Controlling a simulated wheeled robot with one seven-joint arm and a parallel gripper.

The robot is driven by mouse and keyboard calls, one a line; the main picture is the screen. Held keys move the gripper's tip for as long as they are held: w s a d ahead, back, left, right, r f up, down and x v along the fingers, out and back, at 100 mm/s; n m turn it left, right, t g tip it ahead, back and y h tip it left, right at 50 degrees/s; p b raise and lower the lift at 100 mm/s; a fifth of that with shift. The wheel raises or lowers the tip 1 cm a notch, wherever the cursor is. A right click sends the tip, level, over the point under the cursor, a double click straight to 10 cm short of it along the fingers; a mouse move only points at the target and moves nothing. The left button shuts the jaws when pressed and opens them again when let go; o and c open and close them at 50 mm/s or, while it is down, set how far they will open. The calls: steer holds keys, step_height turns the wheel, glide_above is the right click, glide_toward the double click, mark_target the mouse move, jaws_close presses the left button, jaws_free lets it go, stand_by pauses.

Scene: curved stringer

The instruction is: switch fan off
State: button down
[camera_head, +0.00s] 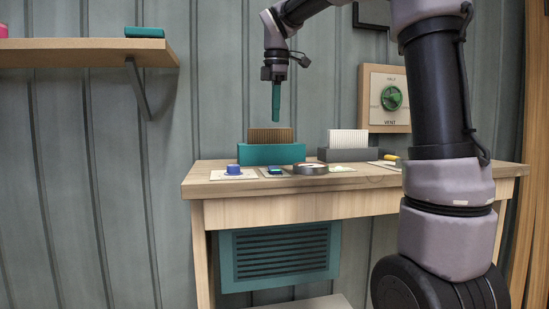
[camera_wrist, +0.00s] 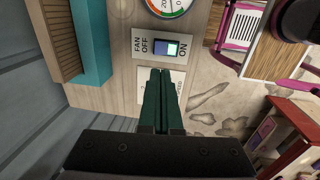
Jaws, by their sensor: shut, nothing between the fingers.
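The fan switch (camera_wrist: 166,48) is a small rocker on a pale plate in the wrist view, marked FAN OFF on the left and ON on the right. It has a lit blue and green face; which side is pressed I cannot tell. In the head view the switch (camera_head: 276,171) lies near the front edge of the wooden table (camera_head: 330,183). My gripper (camera_head: 276,119) has dark green fingers, shut and empty, pointing down above the table. In the wrist view the gripper (camera_wrist: 160,72) fingertips appear just below the switch plate, apart from it in height.
A blue knob (camera_head: 233,169) stands left of the switch and a round gauge (camera_head: 310,169) right of it. A teal holder (camera_head: 271,154) and a grey holder (camera_head: 347,155) stand behind. A VENT dial (camera_head: 391,98) is on the wall. A shelf (camera_head: 85,53) is at upper left.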

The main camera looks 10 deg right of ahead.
mark_target(274, 167)
steer(key=f, duration=0.4)
steer(key=w+f, duration=0.1)
steer(key=f, duration=0.7)
steer(key=shift+w+f, duration=0.3)
steer(key=shift+f, duration=0.05)
steer(key=shift+f, duration=0.2)
steer(key=shift+s, duration=0.75)
steer(key=shift+r, duration=0.1)
steer(key=shift+r, duration=0.15)
